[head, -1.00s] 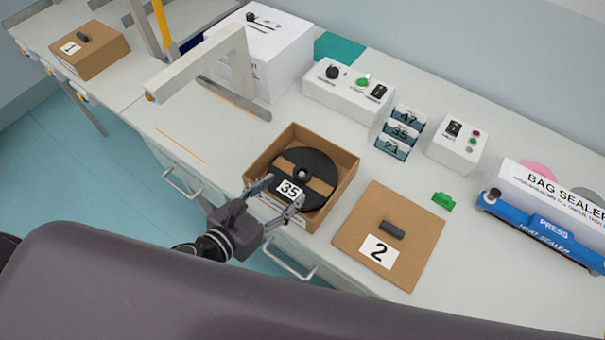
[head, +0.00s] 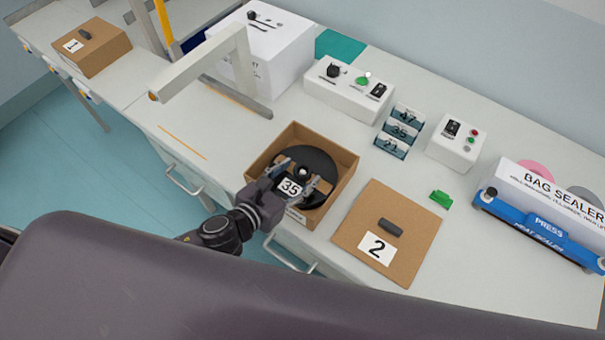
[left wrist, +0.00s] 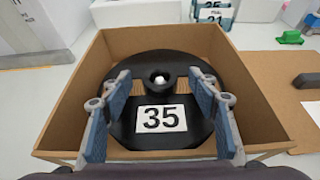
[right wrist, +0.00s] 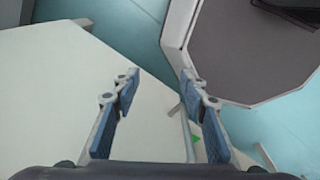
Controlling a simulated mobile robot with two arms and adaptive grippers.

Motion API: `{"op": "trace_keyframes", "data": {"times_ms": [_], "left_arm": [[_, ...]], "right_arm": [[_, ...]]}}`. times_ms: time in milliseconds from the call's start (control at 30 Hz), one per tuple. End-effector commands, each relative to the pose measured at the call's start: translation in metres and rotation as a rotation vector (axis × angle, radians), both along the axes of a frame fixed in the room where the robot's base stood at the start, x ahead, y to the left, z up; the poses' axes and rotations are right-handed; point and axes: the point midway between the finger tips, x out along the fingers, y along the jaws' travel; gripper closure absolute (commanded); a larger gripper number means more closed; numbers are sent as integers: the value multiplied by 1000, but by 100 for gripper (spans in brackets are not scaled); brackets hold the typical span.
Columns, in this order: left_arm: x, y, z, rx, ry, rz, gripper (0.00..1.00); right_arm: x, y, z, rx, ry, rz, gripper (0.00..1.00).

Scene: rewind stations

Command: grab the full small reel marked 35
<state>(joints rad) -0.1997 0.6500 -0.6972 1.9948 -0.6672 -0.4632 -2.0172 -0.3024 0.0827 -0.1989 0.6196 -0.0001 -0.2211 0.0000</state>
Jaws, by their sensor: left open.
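The small reel marked 35 (head: 319,164) is a black disc with a white number label and a raised centre hub. It lies flat in an open cardboard box (head: 346,186) on the bench. In the left wrist view the reel (left wrist: 190,72) fills much of the box, its label facing me. My left gripper (head: 292,186) is open over the near part of the reel. In the left wrist view its fingers (left wrist: 160,108) stand on either side of the label and hub, apart from each other. My right gripper (right wrist: 158,85) is open and empty, away from the reel.
A cardboard lid marked 2 (head: 410,225) with a dark handle lies right of the box. Behind are a white control box (head: 345,97), number cards (head: 400,132) and a green piece (head: 442,199). A bag sealer (head: 545,215) stands at right. A grey-white bracket (head: 205,62) rises at left.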

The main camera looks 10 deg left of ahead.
Motion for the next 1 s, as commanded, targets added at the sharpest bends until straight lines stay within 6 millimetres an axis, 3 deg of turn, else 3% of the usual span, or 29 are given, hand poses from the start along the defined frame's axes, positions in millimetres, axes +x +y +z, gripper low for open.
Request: {"op": "trace_keyframes", "data": {"times_ms": [67,500,1000], "left_arm": [[0,0,0,0,0,0,52],[0,0,0,0,0,1,100],[1,0,12,0,-7,-2,100]], "right_arm": [[0,0,0,0,0,0,60],[1,0,0,0,-1,0,60],[3,5,2,6,-4,0,60]]}}
